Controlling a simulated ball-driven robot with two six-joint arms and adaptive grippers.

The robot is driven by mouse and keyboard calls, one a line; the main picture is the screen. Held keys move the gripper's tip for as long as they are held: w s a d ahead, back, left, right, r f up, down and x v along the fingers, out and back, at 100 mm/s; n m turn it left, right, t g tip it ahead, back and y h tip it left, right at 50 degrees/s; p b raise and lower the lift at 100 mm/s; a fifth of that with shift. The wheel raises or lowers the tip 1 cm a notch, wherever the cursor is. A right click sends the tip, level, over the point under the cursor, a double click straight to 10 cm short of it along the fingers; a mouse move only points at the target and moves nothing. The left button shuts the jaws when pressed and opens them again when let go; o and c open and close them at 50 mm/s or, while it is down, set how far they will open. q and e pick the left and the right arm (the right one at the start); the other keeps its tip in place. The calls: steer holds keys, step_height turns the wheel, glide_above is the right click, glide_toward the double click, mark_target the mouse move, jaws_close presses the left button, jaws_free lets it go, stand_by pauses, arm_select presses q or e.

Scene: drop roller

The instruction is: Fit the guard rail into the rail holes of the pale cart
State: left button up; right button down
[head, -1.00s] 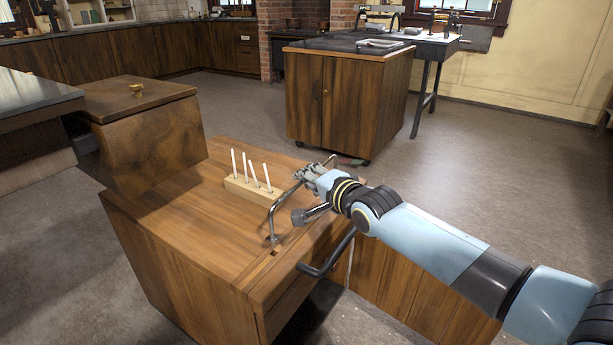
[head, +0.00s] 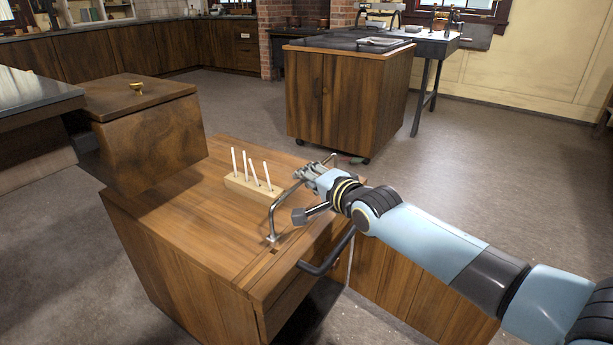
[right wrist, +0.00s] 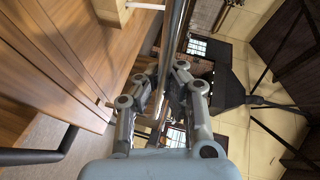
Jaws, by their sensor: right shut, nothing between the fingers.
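The guard rail (head: 272,217) is a bent, shiny metal bar along the right edge of the wooden cart's top (head: 205,235). Its near leg stands upright with its foot at the top, beside a small dark slot; whether it is seated in a hole I cannot tell. That gripper is shut and empty, at the far part of the rail. In the right wrist view the rail (right wrist: 177,38) runs lengthwise close to the fingers (right wrist: 160,88). My left gripper is not in view.
A pale block (head: 250,189) with several white pegs stands on the cart top, left of the rail. A dark handle (head: 328,257) sticks out from the cart's right side. A brown box (head: 150,140) stands behind left. Another wooden cabinet (head: 348,100) stands farther back, with open floor around it.

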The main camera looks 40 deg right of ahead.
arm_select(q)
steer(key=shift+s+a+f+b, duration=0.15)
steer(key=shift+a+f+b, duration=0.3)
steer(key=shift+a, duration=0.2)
arm_select(e)
steer(key=shift+f, duration=0.65)
arm_select(q)
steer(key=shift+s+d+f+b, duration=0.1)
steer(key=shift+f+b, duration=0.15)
steer(key=shift+b, duration=0.05)
arm_select(e)
steer(key=shift+f, duration=0.4)
steer(key=shift+f+b, duration=0.3)
steer(key=shift+f, duration=0.15)
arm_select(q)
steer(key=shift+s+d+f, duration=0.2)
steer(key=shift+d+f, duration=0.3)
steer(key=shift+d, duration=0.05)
arm_select(e)
steer(key=shift+f, duration=0.2)
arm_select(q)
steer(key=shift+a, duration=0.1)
arm_select(e)
steer(key=shift+f, duration=0.1)
steer(key=c, duration=1.5)
jaws_free()
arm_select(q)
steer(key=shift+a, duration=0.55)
arm_select(e)
steer(key=shift+o, duration=0.5)
